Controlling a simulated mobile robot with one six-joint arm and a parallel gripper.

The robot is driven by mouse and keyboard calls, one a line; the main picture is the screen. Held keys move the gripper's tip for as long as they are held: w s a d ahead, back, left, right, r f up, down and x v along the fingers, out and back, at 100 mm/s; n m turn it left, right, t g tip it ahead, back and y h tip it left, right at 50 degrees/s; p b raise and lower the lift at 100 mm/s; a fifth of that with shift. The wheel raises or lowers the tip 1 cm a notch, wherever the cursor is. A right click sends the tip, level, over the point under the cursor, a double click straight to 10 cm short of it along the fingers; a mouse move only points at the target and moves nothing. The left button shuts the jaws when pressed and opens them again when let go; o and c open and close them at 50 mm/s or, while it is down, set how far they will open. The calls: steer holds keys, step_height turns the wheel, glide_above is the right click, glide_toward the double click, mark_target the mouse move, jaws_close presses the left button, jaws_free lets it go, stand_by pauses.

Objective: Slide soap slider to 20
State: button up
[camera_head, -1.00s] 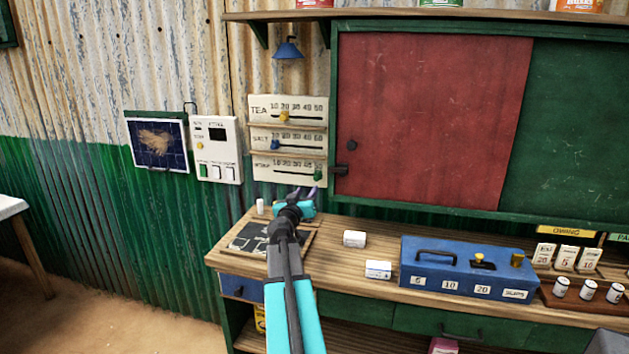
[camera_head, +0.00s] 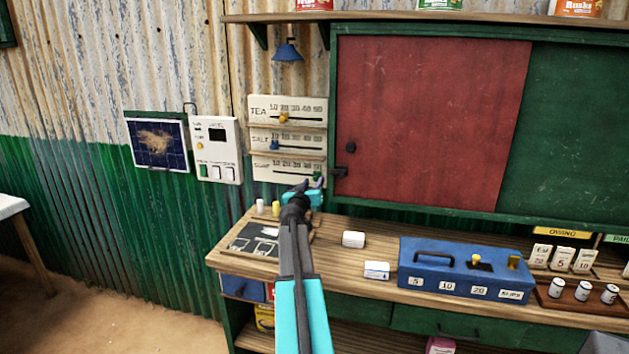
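The soap slider is the lowest of three white slider boards (camera_head: 262,170) on the wall. Its lettering is blurred, with numbers above a dark slot. Its green knob (camera_head: 318,177) sits at the right end of the slot, near the 50 mark. The 20 mark is well to its left. My gripper (camera_head: 310,184) is raised just below the right part of this board. Its fingers look apart, with the right one close by the green knob. I cannot tell whether they touch it.
The tea slider with a yellow knob (camera_head: 283,118) and the salt slider with a blue knob (camera_head: 275,144) are above. The counter below holds a blue box (camera_head: 465,262) and small white packs.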

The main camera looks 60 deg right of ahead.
steer(key=shift+x, duration=0.95)
steer(key=shift+c, duration=0.2)
jaws_close()
